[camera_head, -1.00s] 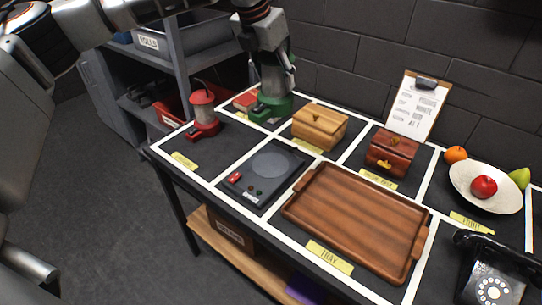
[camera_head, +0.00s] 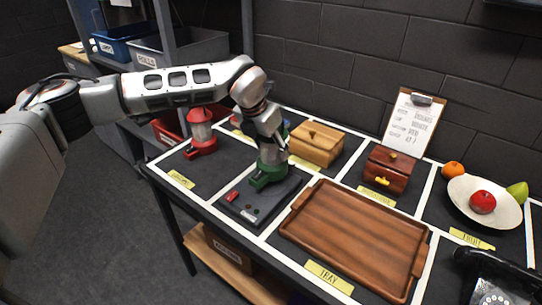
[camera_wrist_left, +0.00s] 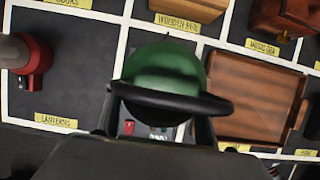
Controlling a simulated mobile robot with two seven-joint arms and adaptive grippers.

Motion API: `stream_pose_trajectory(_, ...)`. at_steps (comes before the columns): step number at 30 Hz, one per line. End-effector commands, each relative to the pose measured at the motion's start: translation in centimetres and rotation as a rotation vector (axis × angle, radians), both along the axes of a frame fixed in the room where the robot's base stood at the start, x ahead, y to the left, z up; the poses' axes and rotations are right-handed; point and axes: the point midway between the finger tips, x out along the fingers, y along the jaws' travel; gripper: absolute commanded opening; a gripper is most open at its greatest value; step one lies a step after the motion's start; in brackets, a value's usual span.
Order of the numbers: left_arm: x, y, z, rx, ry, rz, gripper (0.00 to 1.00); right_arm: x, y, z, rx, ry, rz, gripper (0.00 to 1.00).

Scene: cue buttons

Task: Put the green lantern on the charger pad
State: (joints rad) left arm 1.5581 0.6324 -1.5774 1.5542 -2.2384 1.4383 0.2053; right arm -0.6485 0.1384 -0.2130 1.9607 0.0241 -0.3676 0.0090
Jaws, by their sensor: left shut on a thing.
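The green lantern (camera_head: 266,178) is upright in my left gripper (camera_head: 273,147), which is shut on its upper part. Its green base is over the dark charger pad (camera_head: 250,212) and covers the pad's round plate. I cannot tell whether the base touches the pad. In the left wrist view the lantern's green top (camera_wrist_left: 165,68) and black handle fill the middle, with the pad's red button (camera_wrist_left: 128,127) just below. My right gripper is not in view.
A red lantern (camera_head: 201,132) stands to the left. Two wooden boxes (camera_head: 316,144) (camera_head: 388,171) stand behind. A wooden tray (camera_head: 355,235) lies right of the pad. A fruit bowl (camera_head: 459,200) and a black telephone (camera_head: 495,285) are at the right.

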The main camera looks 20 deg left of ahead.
Motion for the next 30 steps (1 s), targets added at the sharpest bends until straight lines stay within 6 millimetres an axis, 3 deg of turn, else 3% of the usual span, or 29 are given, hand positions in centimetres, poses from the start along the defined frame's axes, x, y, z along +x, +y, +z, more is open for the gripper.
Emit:
stream_pose_trajectory(6,0.0,0.0,-2.7,0.001,-0.001,0.000,0.12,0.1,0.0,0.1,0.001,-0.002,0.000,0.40)
stream_pose_trajectory(17,0.1,0.0,-3.1,-0.001,-0.002,0.000,0.12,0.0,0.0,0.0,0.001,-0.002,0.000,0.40)
stream_pose_trajectory(18,0.0,0.0,-3.3,0.001,0.002,0.000,0.54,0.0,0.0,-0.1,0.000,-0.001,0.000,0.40)
stream_pose_trajectory(20,0.0,0.0,-3.3,0.000,0.001,0.000,0.69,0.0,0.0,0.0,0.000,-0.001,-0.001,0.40)
stream_pose_trajectory(30,0.0,0.0,-3.2,0.001,0.001,0.000,0.69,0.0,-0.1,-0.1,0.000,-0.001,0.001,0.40)
